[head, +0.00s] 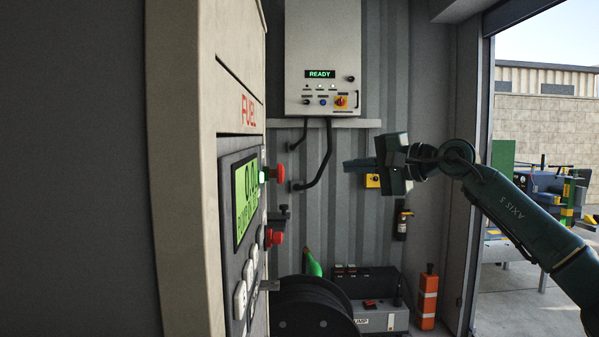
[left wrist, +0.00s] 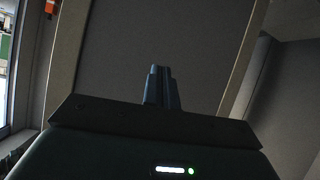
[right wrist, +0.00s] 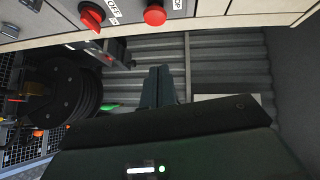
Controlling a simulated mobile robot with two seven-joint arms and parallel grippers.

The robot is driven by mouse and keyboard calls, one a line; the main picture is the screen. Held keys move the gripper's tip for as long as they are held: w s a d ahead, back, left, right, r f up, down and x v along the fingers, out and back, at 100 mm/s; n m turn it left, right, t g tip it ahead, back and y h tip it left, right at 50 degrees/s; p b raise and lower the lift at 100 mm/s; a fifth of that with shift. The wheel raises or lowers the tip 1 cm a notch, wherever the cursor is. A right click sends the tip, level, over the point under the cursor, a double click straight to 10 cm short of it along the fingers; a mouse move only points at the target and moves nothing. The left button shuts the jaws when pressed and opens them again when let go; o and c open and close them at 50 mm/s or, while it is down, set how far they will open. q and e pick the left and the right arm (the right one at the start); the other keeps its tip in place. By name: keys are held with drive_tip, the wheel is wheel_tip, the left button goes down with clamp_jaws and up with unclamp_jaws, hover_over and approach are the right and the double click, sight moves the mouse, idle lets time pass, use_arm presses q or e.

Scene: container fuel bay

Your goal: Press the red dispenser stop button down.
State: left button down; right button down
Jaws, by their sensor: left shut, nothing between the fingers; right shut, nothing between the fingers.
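The fuel dispenser (head: 182,150) stands at the left in the head view. A red round button (head: 279,173) sticks out from its front, seen side-on; it also shows at the top of the right wrist view (right wrist: 155,15), beside a partly cut-off label. A red rotary knob (head: 274,238) is below it, marked OFF in the right wrist view (right wrist: 91,16). My right gripper (head: 347,164) is shut and empty, pointing left toward the dispenser, apart from the button. My left gripper (left wrist: 161,88) is shut and empty before a dark panel, outside the head view.
A grey control box (head: 322,45) reading READY hangs on the corrugated back wall. A black hose reel (head: 313,310) and a pump unit (head: 380,318) are low down. An orange-and-white post (head: 427,298) stands near the open doorway at right. Free air lies between the right gripper and dispenser.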

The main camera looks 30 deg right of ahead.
sight(276, 174)
use_arm(q)
drive_tip(key=shift+s+a, duration=0.1)
drive_tip(key=shift+a, duration=0.05)
use_arm(e)
drive_tip(key=shift+a, duration=0.1)
